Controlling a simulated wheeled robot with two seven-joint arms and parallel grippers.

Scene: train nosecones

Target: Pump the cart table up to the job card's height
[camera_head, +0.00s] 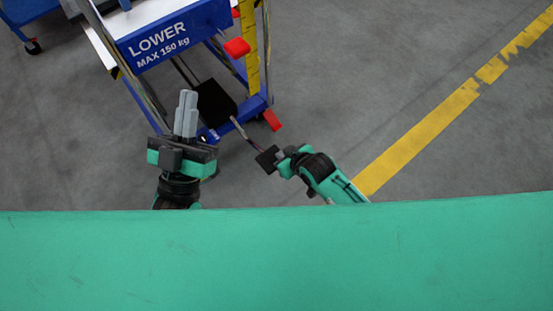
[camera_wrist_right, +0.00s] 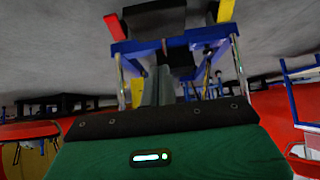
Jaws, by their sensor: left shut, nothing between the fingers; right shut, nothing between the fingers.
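The cart table (camera_head: 160,45) stands at the upper left of the head view, with a blue "LOWER MAX 150 kg" panel and a pale top cut off by the frame. A yellow marked strip (camera_head: 250,50) runs up its right side beside a red piece (camera_head: 237,47). My left gripper (camera_head: 187,108) is shut and empty in front of the cart. No job card shows.
A black plate (camera_head: 215,103) and a red tab (camera_head: 271,119) sit low on the cart. Another blue cart (camera_head: 22,15) is at the top left. The grey floor to the right is clear, with a worn yellow line (camera_head: 430,125). A green surface (camera_head: 270,260) fills the bottom.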

